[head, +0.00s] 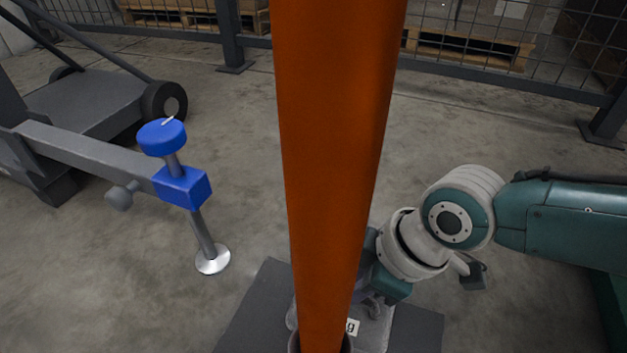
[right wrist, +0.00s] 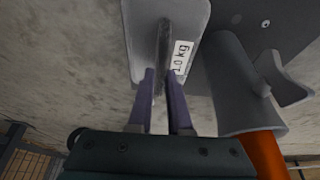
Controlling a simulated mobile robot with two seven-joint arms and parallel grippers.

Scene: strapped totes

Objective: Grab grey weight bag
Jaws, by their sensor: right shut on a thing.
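The grey weight bag (head: 375,335) shows only partly at the bottom of the head view, beside the foot of an orange pole, with part of a white label visible. In the right wrist view the bag (right wrist: 139,30) is a pale grey body with a dark strip along its middle and a "1.0 kg" label. My right gripper (right wrist: 161,76) has its two purple fingers on either side of that strip, shut on the bag. In the head view the pole and my right arm hide most of the bag and the fingers. My left gripper is not in view.
The orange pole (head: 335,150) stands upright in a grey socket (right wrist: 238,85) on a dark base plate (head: 250,310). A wheeled grey frame with a blue clamp (head: 182,187) and round foot stands at left. Mesh fencing (head: 480,45) and pallets are behind. Concrete floor between is clear.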

